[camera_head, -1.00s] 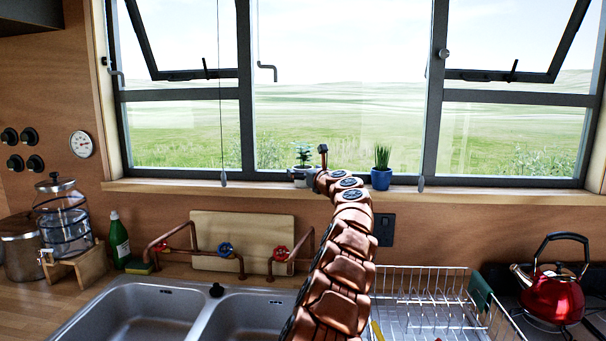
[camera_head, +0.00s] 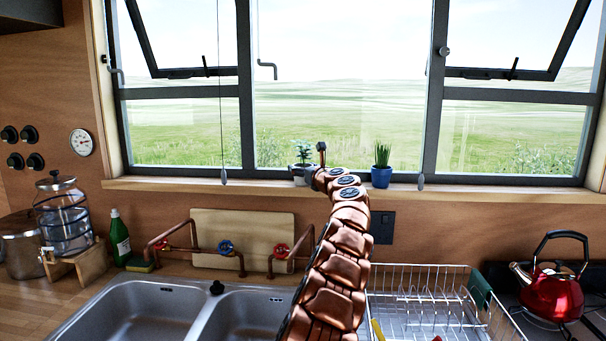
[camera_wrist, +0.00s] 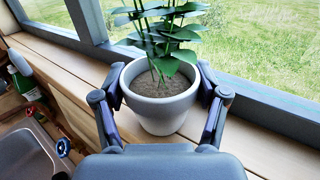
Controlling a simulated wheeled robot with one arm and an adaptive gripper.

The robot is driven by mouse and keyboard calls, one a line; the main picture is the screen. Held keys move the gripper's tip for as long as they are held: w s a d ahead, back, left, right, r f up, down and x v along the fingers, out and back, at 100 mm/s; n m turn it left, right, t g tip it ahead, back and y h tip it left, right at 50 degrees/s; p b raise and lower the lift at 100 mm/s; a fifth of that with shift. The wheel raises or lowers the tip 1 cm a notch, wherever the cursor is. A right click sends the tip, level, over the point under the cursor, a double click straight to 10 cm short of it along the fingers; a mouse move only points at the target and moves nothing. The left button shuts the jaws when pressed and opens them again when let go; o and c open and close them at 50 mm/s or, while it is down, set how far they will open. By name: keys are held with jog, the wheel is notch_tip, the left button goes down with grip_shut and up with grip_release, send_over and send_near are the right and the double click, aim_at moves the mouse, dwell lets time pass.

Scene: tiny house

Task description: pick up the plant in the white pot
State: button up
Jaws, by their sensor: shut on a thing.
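The plant in the white pot (camera_head: 299,172) is at the window sill, left of the blue pot. In the wrist view the white pot (camera_wrist: 162,108) is upright, with brown soil and green leaves (camera_wrist: 165,32) above its rim. My gripper (camera_wrist: 163,98) is shut on the white pot, one finger on each side of it. In the head view my gripper (camera_head: 310,175) is small and partly covers the pot. The pot's base is partly hidden, and I cannot tell whether it touches the sill.
A blue pot with a spiky plant (camera_head: 381,174) stands on the sill (camera_head: 450,192) to the right. Below are the sink (camera_head: 150,310), copper pipes with a blue valve (camera_head: 226,247), a dish rack (camera_head: 430,300) and a red kettle (camera_head: 556,290). The window frame (camera_wrist: 260,100) is close behind the pot.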

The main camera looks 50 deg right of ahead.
aim_at(305, 158)
jog(key=shift+c, duration=1.4)
jog(key=shift+r, duration=1.8)
jog(key=a+b+v, duration=0.1)
jog(key=b+v, duration=0.1)
jog(key=v, duration=0.6)
jog(key=a+r+b+v, duration=0.1)
jog(key=v, duration=0.6)
jog(key=shift+a+r+b, duration=0.25)
jog(key=shift+a+b, duration=0.1)
jog(key=shift+a, duration=0.1)
